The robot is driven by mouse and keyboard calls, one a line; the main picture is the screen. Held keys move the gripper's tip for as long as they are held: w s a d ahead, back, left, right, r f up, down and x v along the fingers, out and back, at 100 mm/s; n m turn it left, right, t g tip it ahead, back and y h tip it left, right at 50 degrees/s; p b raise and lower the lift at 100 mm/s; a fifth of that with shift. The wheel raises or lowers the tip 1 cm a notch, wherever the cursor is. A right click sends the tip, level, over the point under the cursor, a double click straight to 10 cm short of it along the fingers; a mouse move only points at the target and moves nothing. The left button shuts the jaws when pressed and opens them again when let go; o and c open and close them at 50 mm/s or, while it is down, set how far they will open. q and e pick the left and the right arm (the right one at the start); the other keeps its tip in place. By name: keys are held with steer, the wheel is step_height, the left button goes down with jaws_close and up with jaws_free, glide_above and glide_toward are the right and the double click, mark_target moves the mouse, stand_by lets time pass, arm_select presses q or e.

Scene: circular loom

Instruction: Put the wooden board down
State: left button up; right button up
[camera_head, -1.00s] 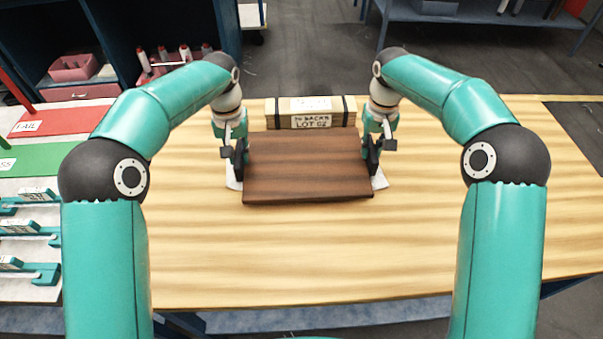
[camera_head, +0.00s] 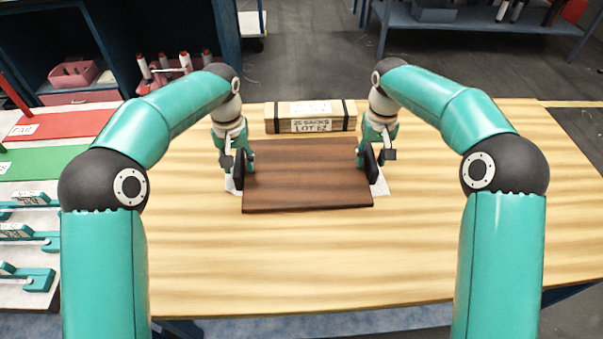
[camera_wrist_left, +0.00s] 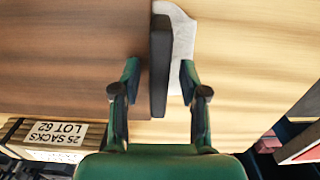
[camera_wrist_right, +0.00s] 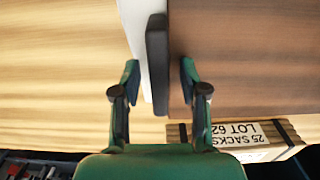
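The dark brown wooden board (camera_head: 308,175) is level over a white sheet (camera_head: 379,184) on the table; I cannot make out a gap beneath it. Each short side has a dark upright grip piece, seen in the left wrist view (camera_wrist_left: 160,75) and the right wrist view (camera_wrist_right: 156,65). My left gripper (camera_head: 236,165) is at the board's left side, and its fingers (camera_wrist_left: 160,82) stand apart on both sides of the left piece. My right gripper (camera_head: 372,160) is at the right side, its fingers (camera_wrist_right: 160,82) likewise apart around the right piece. Small gaps show beside both pieces.
A strapped wooden box labelled 25 SACKS LOT 62 (camera_head: 311,116) lies close behind the board. Red (camera_head: 62,123) and green (camera_head: 55,161) mats and small teal fixtures (camera_head: 25,277) are at the left. The table (camera_head: 300,260) is clear in front and at the right.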

arm_select(q)
steer(key=shift+r, duration=0.1)
arm_select(e)
steer(key=shift+r, duration=0.1)
arm_select(q)
step_height(320, 180, up, 12)
arm_select(e)
step_height(320, 180, up, 12)
stand_by(0.9)
stand_by(0.4)
